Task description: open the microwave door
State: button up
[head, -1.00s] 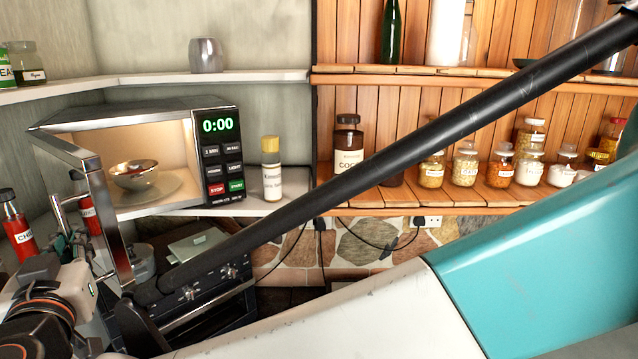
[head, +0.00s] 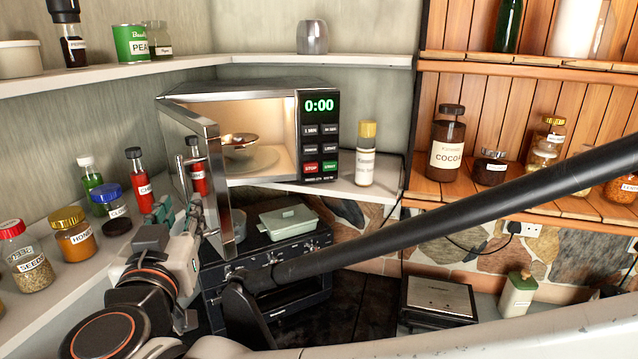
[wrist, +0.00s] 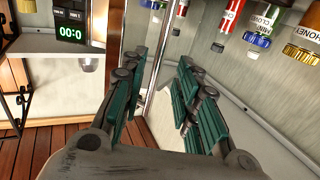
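The microwave (head: 250,88) stands on a shelf with its door (head: 222,185) swung well open toward me. Its lit inside shows a bowl (head: 240,142) on a glass plate, and its display reads 0:00. The door handle (head: 181,178) is an upright metal bar on the door's outer face. My gripper (head: 176,212) is at the lower part of the handle, on the door's outer side. In the wrist view, my gripper (wrist: 158,100) has its green-padded fingers apart. A metal bar (wrist: 157,70) shows beyond the gap; I cannot tell whether either finger touches it.
Left of the gripper, a shelf holds a honey jar (head: 74,234), a seeds jar (head: 28,255) and a red bottle (head: 138,172). A dark oven (head: 265,285) with a pale dish (head: 288,222) on it is below the microwave. A toaster (head: 437,300) stands at the right.

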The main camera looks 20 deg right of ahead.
jog(key=s, duration=0.7)
jog(key=shift+s+a, duration=0.25)
jog(key=shift+s, duration=0.15)
